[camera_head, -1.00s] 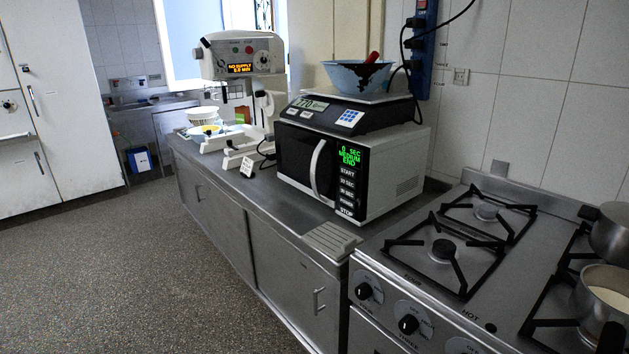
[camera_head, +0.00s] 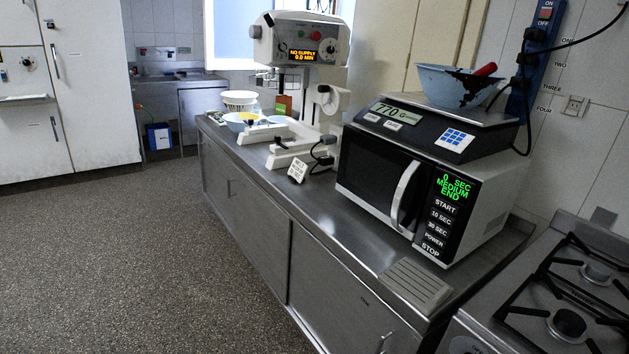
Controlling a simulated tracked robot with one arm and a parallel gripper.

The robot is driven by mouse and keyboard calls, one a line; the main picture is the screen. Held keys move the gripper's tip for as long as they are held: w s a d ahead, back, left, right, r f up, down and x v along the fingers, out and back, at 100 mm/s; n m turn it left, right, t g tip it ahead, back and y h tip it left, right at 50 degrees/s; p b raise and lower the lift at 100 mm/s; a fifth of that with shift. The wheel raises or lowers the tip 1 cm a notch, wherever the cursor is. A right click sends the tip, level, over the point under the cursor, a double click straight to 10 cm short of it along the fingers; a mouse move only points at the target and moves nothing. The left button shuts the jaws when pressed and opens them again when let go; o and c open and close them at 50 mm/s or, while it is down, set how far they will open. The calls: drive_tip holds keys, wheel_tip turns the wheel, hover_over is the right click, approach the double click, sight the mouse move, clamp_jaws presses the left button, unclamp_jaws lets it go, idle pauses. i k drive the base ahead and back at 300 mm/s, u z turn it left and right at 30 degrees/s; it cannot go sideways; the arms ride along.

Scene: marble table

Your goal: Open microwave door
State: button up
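The microwave (camera_head: 480,208) stands on the steel counter, right of centre, with its front turned to the left and toward me. Its dark door (camera_head: 375,178) is closed. A curved, light upright handle (camera_head: 404,194) sits at the door's right edge, beside the button panel (camera_head: 440,217). The panel's green display reads "0 SEC MEDIUM END". My gripper is not in view.
A scale (camera_head: 434,127) with a blue bowl (camera_head: 455,86) rests on the microwave. A white machine (camera_head: 299,85), bowls and a small sign (camera_head: 297,171) stand left of it. A stove (camera_head: 577,290) is at the lower right. The floor (camera_head: 150,260) at left is clear.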

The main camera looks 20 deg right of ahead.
sight(391, 181)
drive_tip(key=z, duration=0.1)
drive_tip(key=i, duration=1.4)
drive_tip(key=z, duration=0.7)
